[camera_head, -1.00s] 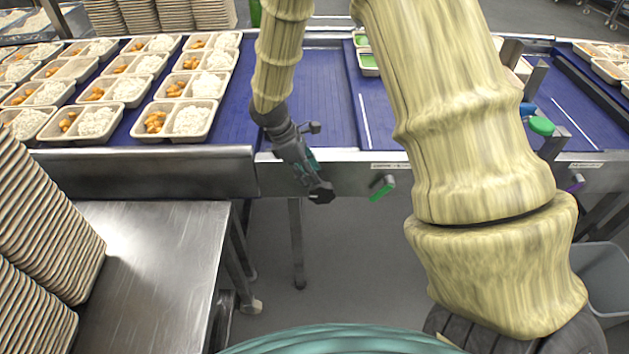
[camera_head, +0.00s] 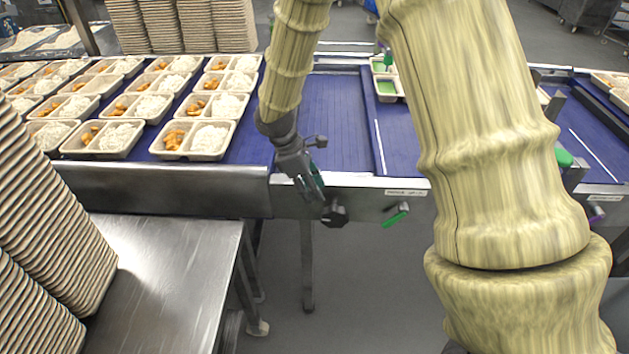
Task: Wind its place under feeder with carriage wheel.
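My gripper (camera_head: 314,192) hangs from the yellowish ribbed arm at the front of the blue conveyor, pointing down and slightly right. Its fingers are small and dark, and I cannot tell whether they are open or shut. A dark angular knob (camera_head: 336,214) sits right at the fingertips by the metal front rail. It may be the carriage wheel, and I cannot tell whether the fingers touch it. A green-handled crank (camera_head: 396,215) is on the rail to its right, clear of the gripper. I cannot make out the feeder; my arm covers much of the right side.
Trays of rice and orange food (camera_head: 196,140) stand on the left belt (camera_head: 262,150). A steel table (camera_head: 165,290) with tall tray stacks (camera_head: 50,215) is at front left. The blue belt behind my gripper is bare.

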